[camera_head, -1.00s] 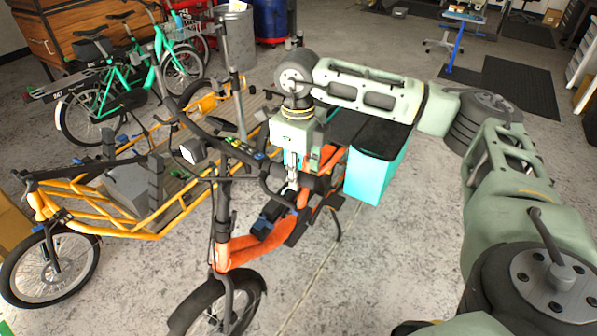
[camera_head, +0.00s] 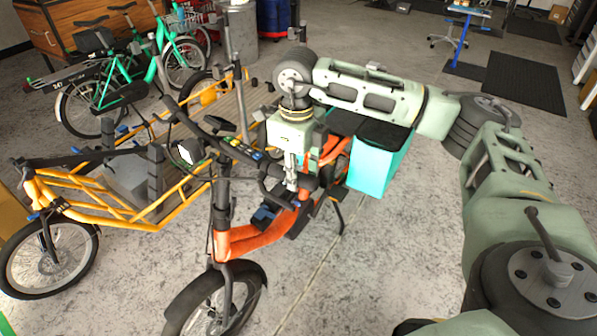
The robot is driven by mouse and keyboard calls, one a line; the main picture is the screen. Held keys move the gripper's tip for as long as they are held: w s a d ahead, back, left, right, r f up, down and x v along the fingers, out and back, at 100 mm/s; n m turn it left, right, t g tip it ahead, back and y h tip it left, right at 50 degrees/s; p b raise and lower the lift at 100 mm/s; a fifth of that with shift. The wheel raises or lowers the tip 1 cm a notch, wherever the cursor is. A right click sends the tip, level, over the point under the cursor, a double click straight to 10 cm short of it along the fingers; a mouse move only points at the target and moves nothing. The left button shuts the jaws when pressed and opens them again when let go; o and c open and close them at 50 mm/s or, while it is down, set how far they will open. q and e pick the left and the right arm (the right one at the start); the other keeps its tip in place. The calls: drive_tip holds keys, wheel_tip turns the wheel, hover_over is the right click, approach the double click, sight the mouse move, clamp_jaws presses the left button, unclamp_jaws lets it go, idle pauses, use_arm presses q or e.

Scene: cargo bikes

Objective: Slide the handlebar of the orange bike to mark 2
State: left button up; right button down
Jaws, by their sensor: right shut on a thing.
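The orange bike (camera_head: 255,238) stands in the middle with its front wheel toward me. Its black handlebar (camera_head: 222,143) runs from upper left to lower right above the stem. A small display with coloured spots sits on the bar. My right gripper (camera_head: 291,182) points down at the right end of the handlebar, at the grip, and is shut on it. My wrist and fingers hide part of the grip. I cannot make out mark 2 or any numbered marks. My left gripper is not in view.
A yellow cargo bike (camera_head: 135,215) stands close on the left. A teal box (camera_head: 371,168) with a black top is just right of my right wrist. A green bike (camera_head: 150,70) stands behind.

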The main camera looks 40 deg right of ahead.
drive_tip(key=c, duration=1.4)
unclamp_jaws()
drive_tip(key=shift+r, duration=0.15)
wheel_tip(320, 180, up, 12)
